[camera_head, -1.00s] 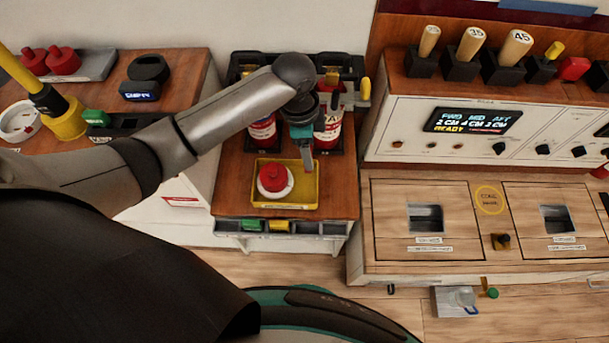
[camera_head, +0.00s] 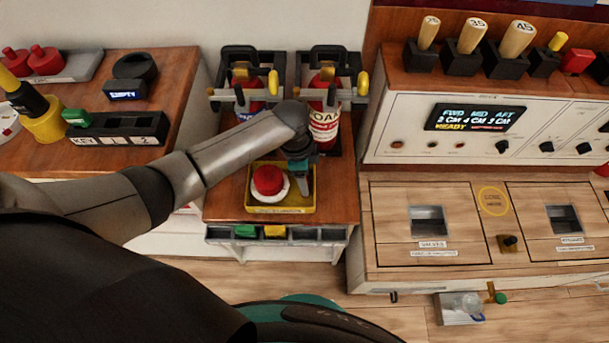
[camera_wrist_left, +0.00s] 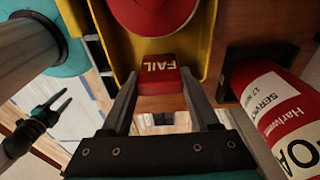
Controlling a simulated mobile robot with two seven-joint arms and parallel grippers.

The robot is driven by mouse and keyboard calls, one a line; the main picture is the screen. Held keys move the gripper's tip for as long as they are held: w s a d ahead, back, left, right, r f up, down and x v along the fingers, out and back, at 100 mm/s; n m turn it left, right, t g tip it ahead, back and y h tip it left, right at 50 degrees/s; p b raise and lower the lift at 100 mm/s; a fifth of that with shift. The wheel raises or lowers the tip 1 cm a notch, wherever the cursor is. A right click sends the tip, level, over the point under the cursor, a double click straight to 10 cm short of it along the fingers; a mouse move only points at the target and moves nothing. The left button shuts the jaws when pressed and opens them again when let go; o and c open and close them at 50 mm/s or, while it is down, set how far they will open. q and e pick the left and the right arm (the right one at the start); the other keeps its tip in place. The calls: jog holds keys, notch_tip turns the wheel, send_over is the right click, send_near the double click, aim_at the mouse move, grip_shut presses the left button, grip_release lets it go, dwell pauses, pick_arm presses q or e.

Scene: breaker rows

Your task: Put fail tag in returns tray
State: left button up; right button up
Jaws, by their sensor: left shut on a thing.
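The fail tag (camera_wrist_left: 158,72) is a small red block with white FAIL lettering, seen in the left wrist view between my left gripper's fingers (camera_wrist_left: 160,84). My left gripper (camera_head: 301,192) is shut on it at the right side of the yellow returns tray (camera_head: 312,204). In the head view the tag is hidden. I cannot tell whether it touches the tray. A red, white-rimmed round thing (camera_head: 268,181) sits in the tray. My right gripper (camera_wrist_left: 54,104) shows small at the left of the wrist view, its fingers apart and empty.
Red extinguishers stand in black holders behind the tray; the near one (camera_head: 324,125) is close to my left gripper. A strip of small bins (camera_head: 303,233) runs below the tray. A wooden console (camera_head: 460,225) stands to the right.

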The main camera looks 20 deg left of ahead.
pick_arm(q)
jog(key=shift+f, duration=0.15)
jog(key=o, duration=1.2)
jog(key=shift+c, duration=0.2)
jog(key=shift+o, duration=0.7)
pick_arm(e)
jog(key=shift+s+a+f, duration=0.1)
jog(key=shift+s+a, duration=0.15)
jog(key=shift+s, duration=0.1)
pick_arm(q)
jog(key=r+p, duration=0.1)
jog(key=r, duration=0.3)
jog(key=a+r+p, duration=0.1)
jog(key=r+p, duration=0.1)
jog(key=r, duration=0.2)
jog(key=r+p, duration=0.1)
jog(key=r, duration=0.3)
jog(key=shift+s+a+r, duration=0.15)
jog(key=shift+a+r, duration=0.05)
jog(key=shift+a, duration=0.05)
pick_arm(e)
jog(key=r, duration=0.1)
jog(key=s+a+r, duration=0.1)
jog(key=r, duration=0.2)
jog(key=shift+s+a+r, duration=0.25)
jog(key=shift+s, duration=0.1)
jog(key=shift+w+d, duration=0.1)
jog(key=shift+d, duration=0.1)
